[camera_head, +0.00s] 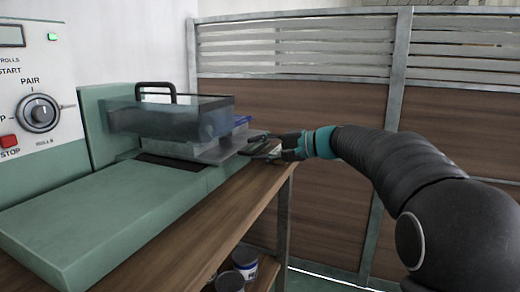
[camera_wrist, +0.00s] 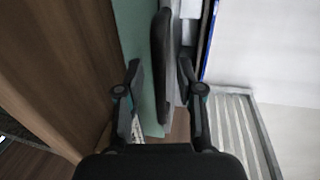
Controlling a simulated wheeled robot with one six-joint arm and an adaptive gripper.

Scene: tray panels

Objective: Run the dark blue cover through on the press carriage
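The press carriage (camera_head: 215,153) is a pale plate with grey sides, partly under the smoky clear guard of the green press. A dark blue strip (camera_head: 241,121) shows at its right end and looks like the cover's edge; a thin blue edge (camera_wrist: 209,42) also shows in the wrist view. Most of the cover is hidden. My gripper (camera_head: 270,147) is at the carriage's right end. In the wrist view, its two fingers (camera_wrist: 161,75) are apart, with a black bar like a handle (camera_wrist: 160,45) between them. I see gaps on both sides of the bar.
The control panel (camera_head: 38,85) has a knob (camera_head: 39,113), a red stop button (camera_head: 8,142) and a lit green lamp (camera_head: 52,37). The green bed (camera_head: 85,225) extends toward the front, clear. Tins (camera_head: 244,262) stand below the wooden bench (camera_head: 190,250). A partition (camera_head: 330,120) stands behind.

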